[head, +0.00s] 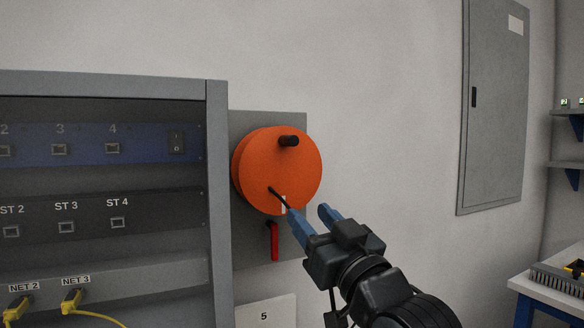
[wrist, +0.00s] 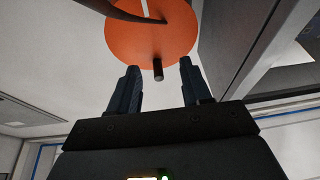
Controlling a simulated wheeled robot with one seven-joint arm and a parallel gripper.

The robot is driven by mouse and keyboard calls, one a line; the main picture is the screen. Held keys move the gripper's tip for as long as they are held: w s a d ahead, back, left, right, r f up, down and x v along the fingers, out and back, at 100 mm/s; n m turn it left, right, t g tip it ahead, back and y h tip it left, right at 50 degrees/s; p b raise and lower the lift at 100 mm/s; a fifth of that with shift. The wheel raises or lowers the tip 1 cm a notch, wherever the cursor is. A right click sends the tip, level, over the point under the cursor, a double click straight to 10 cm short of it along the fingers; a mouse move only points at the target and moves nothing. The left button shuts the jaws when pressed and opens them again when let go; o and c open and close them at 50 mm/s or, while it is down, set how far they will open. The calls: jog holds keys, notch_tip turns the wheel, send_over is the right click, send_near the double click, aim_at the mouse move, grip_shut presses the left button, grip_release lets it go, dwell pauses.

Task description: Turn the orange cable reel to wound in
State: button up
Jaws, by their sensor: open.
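The orange cable reel (head: 262,165) is a round disc on a grey wall panel (head: 297,122), right of the rack. A black crank knob (head: 288,141) stands out near its top edge. A thin dark rod or cable (head: 277,195) and a white mark lie low on its face. My gripper (head: 308,212) is open and empty, its blue fingers pointing at the reel's lower right in the head view. In the wrist view, the reel (wrist: 140,45) lies beyond my gripper (wrist: 160,66). The knob (wrist: 158,73) shows between the fingers there, with no visible contact.
A red tab (head: 274,242) hangs below the reel. The grey rack (head: 217,190) with ports and yellow cables stands close on the left. A plate marked 5 (head: 265,313) is below. A grey wall cabinet (head: 492,120) is at right. Bare wall lies between cabinet and reel.

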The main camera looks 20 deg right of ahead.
aim_at(295, 145)
jog(key=shift+w+d+r+n+y, duration=0.2)
jog(key=shift+w+r+n, duration=0.35)
jog(key=shift+w+r, duration=1.35)
jog(key=shift+w+d+r+n+y, duration=0.15)
jog(key=shift+w+r+n, duration=0.45)
jog(key=shift+w+r, duration=1.25)
jog(key=shift+w+d+r+n+y, duration=0.1)
jog(key=shift+w+r+n+y, duration=0.3)
jog(key=shift+w+r, duration=1.45)
jog(key=shift+s+r, duration=0.4)
jog(key=shift+c, duration=0.5)
grip_shut()
